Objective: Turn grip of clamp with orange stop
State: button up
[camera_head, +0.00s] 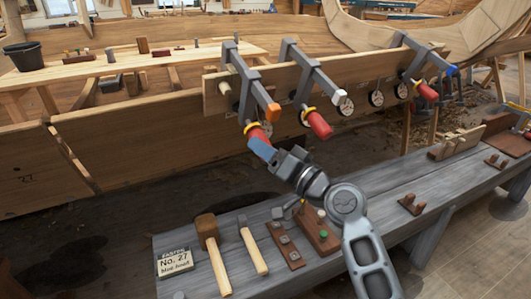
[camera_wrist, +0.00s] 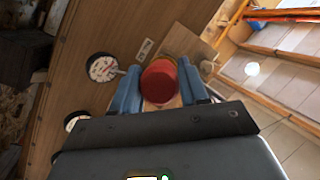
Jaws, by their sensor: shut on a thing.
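The clamp with the orange stop (camera_head: 272,112) is the leftmost of three grey clamps on the plank in the head view. Its red grip (camera_head: 266,128) has a yellow ring and hangs in front of the plank, partly hidden by my gripper. My gripper (camera_head: 260,146) is at the lower end of this grip. In the wrist view, the red grip (camera_wrist: 160,82) sits end-on between the two blue fingers of my gripper (camera_wrist: 159,76), which are shut on it. The orange stop is not clearly seen in the wrist view.
A clamp with a white stop (camera_head: 339,97) and one with a blue stop (camera_head: 452,70) stand to the right, with red grips and round dials (camera_head: 376,98) nearby. Below, a grey bench (camera_head: 380,205) holds a mallet (camera_head: 210,250), a hammer (camera_head: 253,250) and wooden blocks.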

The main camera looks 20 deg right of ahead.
jog(key=o, duration=1)
jog(key=shift+b+v, duration=0.4)
jog(key=shift+v, duration=3.55)
